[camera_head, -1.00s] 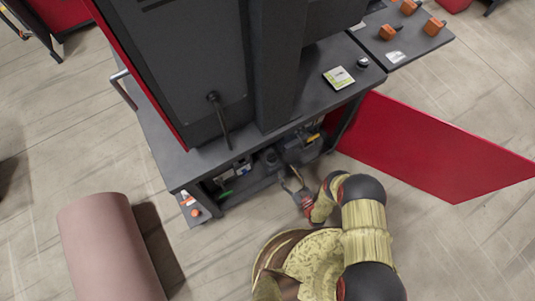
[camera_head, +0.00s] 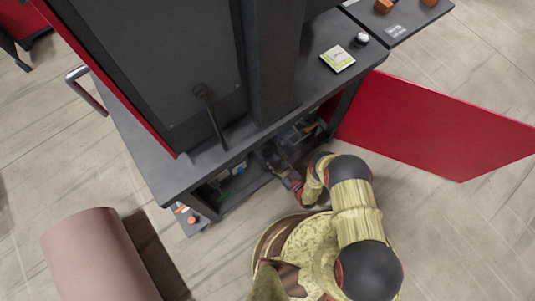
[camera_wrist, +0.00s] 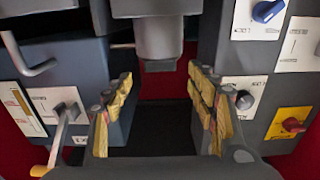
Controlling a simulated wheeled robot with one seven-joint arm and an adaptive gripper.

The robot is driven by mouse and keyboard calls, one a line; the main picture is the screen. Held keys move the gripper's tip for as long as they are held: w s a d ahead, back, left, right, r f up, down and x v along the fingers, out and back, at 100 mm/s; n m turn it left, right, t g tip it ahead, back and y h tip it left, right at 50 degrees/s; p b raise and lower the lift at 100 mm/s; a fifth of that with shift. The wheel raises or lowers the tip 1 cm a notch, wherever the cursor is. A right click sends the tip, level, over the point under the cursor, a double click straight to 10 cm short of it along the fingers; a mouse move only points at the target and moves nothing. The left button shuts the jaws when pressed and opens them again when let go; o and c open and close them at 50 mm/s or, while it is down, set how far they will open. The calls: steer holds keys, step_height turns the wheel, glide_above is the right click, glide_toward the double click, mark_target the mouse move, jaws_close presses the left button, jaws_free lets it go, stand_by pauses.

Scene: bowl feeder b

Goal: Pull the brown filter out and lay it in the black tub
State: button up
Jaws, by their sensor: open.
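My gripper (camera_wrist: 164,95) is open, with its two yellow-padded fingers spread apart and nothing between them in the wrist view. In the head view my gripper (camera_head: 283,172) reaches into the open lower bay of the dark machine. A grey cylinder (camera_wrist: 158,38) with a narrower lower end hangs ahead of the fingers, apart from them. I cannot make out a brown filter in either view. A dark surface (camera_wrist: 165,128) lies low between the fingers; I cannot tell whether it is the black tub.
Grey boxes with knobs (camera_wrist: 269,10) and levers (camera_wrist: 67,110) stand close on both sides of my gripper. The red door (camera_head: 425,125) stands open to the right. The table top (camera_head: 160,165) overhangs the bay. A pink roll (camera_head: 100,255) lies on the floor at left.

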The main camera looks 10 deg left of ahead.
mark_target(269, 152)
steer(key=shift+b+x, duration=1.1)
steer(key=shift+x, duration=1.65)
steer(key=c, duration=0.3)
steer(key=shift+w, duration=0.1)
steer(key=c, duration=0.9)
